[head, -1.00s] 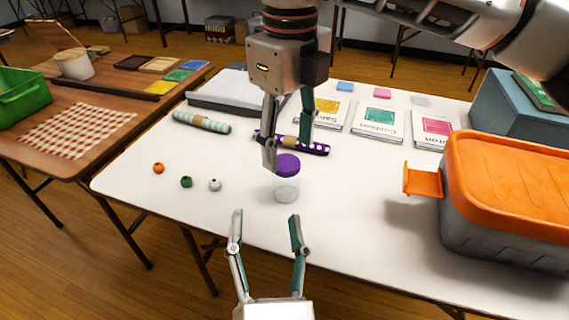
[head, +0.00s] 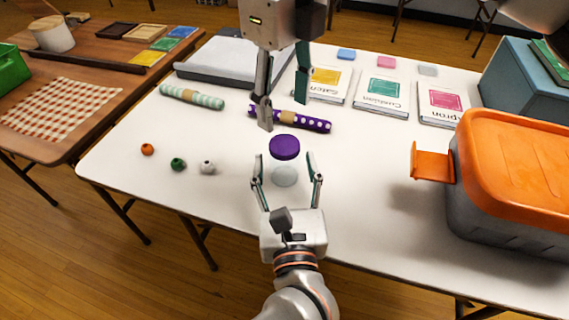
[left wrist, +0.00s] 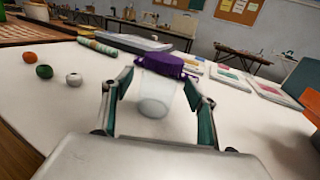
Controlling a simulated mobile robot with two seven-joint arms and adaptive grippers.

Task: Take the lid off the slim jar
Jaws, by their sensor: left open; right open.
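The slim jar (head: 285,176) is clear with a purple lid (head: 284,147) on top. It stands upright on the white table near its front edge. My left gripper (head: 287,168) is open, low at the table, with one finger on each side of the jar's clear body. In the left wrist view the jar (left wrist: 155,95) stands between the open fingers, apart from both, with the purple lid (left wrist: 160,64) above finger height. My right gripper (head: 283,114) is open and empty, pointing down above and behind the lid, not touching it.
Orange, green and white beads (head: 208,167) lie left of the jar. Purple dotted (head: 313,124) and mint striped rolls (head: 192,96) lie behind. A grey bin with an orange lid (head: 525,150) stands at the right. The table between jar and bin is clear.

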